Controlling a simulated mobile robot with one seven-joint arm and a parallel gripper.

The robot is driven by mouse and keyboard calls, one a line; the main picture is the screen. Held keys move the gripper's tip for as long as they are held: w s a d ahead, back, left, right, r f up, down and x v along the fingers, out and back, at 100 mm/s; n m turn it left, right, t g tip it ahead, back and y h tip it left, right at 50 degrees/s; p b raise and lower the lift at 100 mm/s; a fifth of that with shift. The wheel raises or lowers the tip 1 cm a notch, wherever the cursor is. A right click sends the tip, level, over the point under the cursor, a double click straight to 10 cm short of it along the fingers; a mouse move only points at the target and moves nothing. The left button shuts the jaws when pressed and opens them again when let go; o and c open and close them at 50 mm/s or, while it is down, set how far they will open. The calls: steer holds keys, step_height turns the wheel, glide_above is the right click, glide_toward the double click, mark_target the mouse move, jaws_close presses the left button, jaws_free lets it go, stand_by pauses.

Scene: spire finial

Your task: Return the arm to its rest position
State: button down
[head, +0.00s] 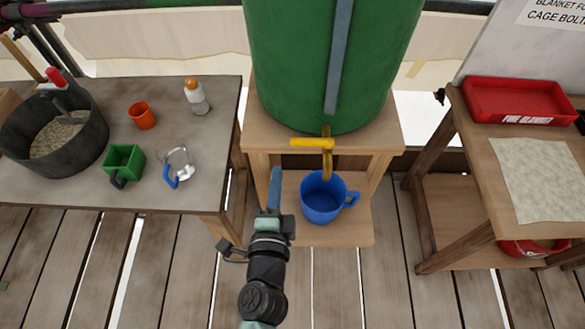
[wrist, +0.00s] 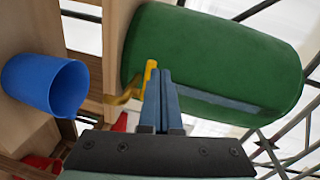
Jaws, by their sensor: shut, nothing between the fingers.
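My gripper (head: 276,176) is shut and empty in the head view. It points away from me, in front of the wooden stand and left of the blue mug. In the wrist view its blue fingers (wrist: 161,78) lie together, with the yellow tap partly behind them. The blue mug (head: 321,203) stands upright on the lower shelf below the yellow tap (head: 313,143). The mug also shows in the wrist view (wrist: 40,85), apart from the fingers. The green barrel (head: 320,60) sits on top of the stand.
A wooden table at right holds a red tray (head: 520,101) and cloth (head: 540,180).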

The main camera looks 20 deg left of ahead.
steer(key=s+a, duration=0.1)
steer(key=s, duration=0.1)
steer(key=s+a, duration=0.2)
steer(key=shift+a+r, duration=0.15)
steer(key=shift+r, duration=0.05)
